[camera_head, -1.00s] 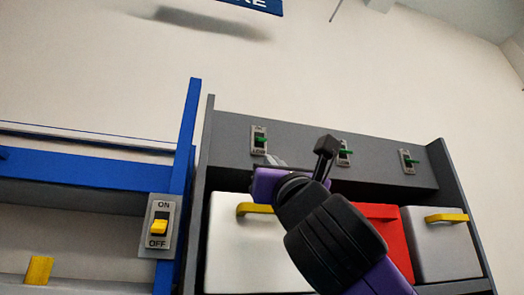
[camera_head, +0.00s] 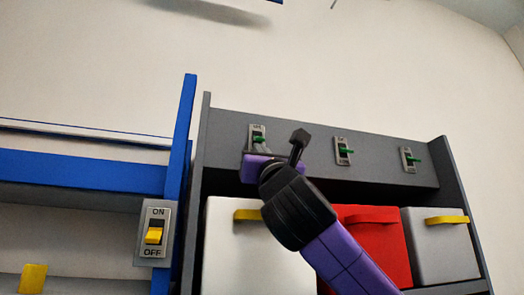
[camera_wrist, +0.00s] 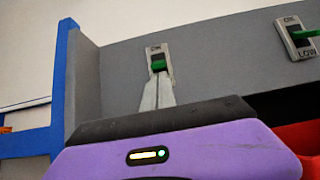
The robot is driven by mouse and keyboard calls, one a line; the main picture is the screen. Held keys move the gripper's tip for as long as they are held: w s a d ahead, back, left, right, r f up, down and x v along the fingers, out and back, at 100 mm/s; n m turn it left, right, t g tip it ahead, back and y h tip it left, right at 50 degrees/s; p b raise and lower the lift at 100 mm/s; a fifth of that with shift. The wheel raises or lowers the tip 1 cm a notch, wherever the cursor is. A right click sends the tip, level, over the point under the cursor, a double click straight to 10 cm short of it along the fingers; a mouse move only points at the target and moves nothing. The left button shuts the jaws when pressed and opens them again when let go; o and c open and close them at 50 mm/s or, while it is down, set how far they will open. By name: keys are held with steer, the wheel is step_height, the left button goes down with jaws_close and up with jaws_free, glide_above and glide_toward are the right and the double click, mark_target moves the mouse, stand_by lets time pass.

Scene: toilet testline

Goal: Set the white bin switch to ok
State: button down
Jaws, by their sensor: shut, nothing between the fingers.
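The white bin (camera_head: 245,255) stands at the left of the grey shelf. Its switch (camera_head: 256,131) is on the grey panel above it, a grey plate with a green lever (camera_wrist: 158,64). The label above the lever seems to read OK; the plate's lower part is hidden behind my fingers. The lever sits just above my fingertips in the wrist view, and I cannot tell surely which setting it is in. My gripper (camera_wrist: 157,92) is shut and empty, its fingers pointing up at the switch, at or just below the lever; contact is unclear.
A red bin (camera_head: 370,245) and a grey bin (camera_head: 440,250) stand to the right, with their switches (camera_head: 343,151) and (camera_head: 410,159) above them. A blue frame (camera_head: 183,150) with a yellow ON/OFF switch (camera_head: 154,234) stands close at the left.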

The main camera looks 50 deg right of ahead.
steer(key=shift+s+a+r, duration=0.2)
steer(key=shift+s+r, duration=0.1)
stand_by(0.6)
steer(key=shift+s+a+r+b, duration=0.2)
steer(key=shift+s+r+b, duration=0.1)
steer(key=shift+r+b, duration=0.1)
steer(key=shift+s+a+r, duration=0.15)
steer(key=shift+s+r, duration=0.05)
steer(key=shift+r, duration=0.4)
